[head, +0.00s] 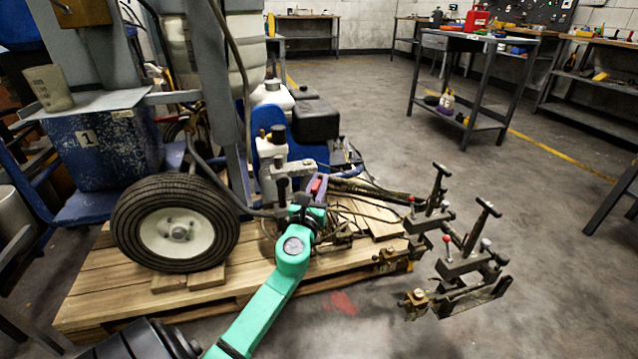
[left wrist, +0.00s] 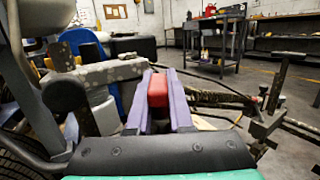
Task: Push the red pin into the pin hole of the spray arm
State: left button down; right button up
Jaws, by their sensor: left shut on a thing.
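My left gripper (head: 316,186) has purple fingers and is shut on a red block-like piece, which I take for the head of the red pin (left wrist: 158,90). Only this red part shows between the fingers; any shaft is hidden. The gripper is beside the machine's grey pump body and apart from the spray arm (head: 468,266), which stands at the right with black T-handles and brass-coloured fittings. I cannot make out the pin hole. My right gripper is not in view.
The line striper's wheel (head: 177,222) rests on a wooden pallet (head: 95,293). Hoses (head: 372,190) run between the machine and the spray arm. A blue bin (head: 105,150) is at the left. A tool cart (head: 470,85) stands at the back right. The floor right of the spray arm is clear.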

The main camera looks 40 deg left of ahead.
pick_arm(q)
jog(key=shift+f+b, duration=0.6)
jog(key=shift+f, duration=0.1)
jog(key=c, duration=0.7)
grip_release()
jog(key=shift+r, duration=0.1)
jog(key=shift+c, duration=0.2)
jog(key=o, duration=0.3)
jog(key=shift+v, duration=1.9)
jog(key=v, duration=0.3)
jog(key=shift+s+d+b, duration=0.1)
jog(key=shift+b, duration=0.25)
